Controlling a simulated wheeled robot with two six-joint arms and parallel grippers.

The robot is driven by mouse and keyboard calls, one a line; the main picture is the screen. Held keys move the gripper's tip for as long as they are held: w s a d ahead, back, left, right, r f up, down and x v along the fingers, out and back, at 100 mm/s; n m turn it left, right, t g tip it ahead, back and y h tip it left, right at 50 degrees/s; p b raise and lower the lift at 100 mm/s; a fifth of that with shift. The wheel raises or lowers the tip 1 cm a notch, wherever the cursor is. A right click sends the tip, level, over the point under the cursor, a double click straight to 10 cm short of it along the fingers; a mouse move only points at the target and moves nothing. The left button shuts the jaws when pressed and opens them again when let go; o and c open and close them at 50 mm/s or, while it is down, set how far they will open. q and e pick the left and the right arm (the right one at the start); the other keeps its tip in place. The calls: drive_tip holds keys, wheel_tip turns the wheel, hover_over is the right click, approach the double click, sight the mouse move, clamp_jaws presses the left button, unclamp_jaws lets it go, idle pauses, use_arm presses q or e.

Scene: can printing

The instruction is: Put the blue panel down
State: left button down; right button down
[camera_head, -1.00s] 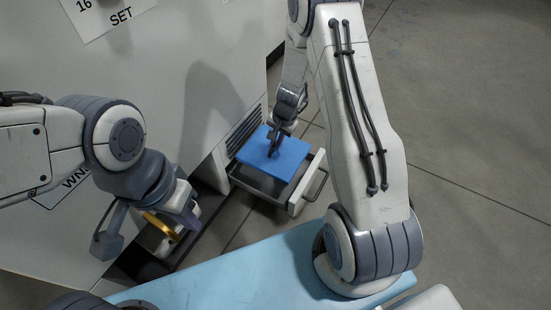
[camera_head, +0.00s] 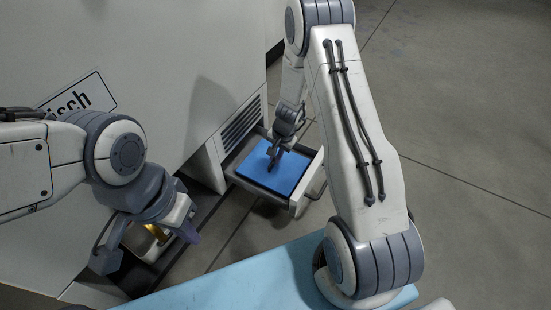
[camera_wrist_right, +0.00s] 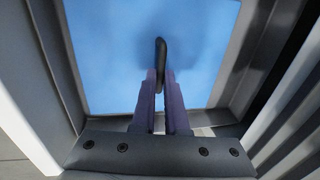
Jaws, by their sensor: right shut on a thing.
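The blue panel (camera_head: 285,178) is a flat square plate lying inside the walls of an open grey drawer (camera_head: 308,192) in the head view. It fills much of the right wrist view (camera_wrist_right: 110,60), framed by the drawer walls. My right gripper (camera_head: 273,163) is above the panel, shut on its small black handle (camera_wrist_right: 161,55). Whether the panel rests fully on the drawer floor cannot be told. My left gripper (camera_head: 178,235) hangs at the lower left, away from the panel, near a yellow thing (camera_head: 154,232) partly hidden by it. Its finger gap is not clear.
The drawer sticks out of a large pale machine (camera_head: 190,100) with a vent (camera_head: 240,124). A dark recess lies below my left gripper. Grey floor (camera_head: 470,110) is clear to the right.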

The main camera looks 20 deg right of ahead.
drive_tip(key=shift+f, duration=0.1)
drive_tip(key=c, duration=0.9)
unclamp_jaws()
drive_tip(key=shift+c, duration=0.2)
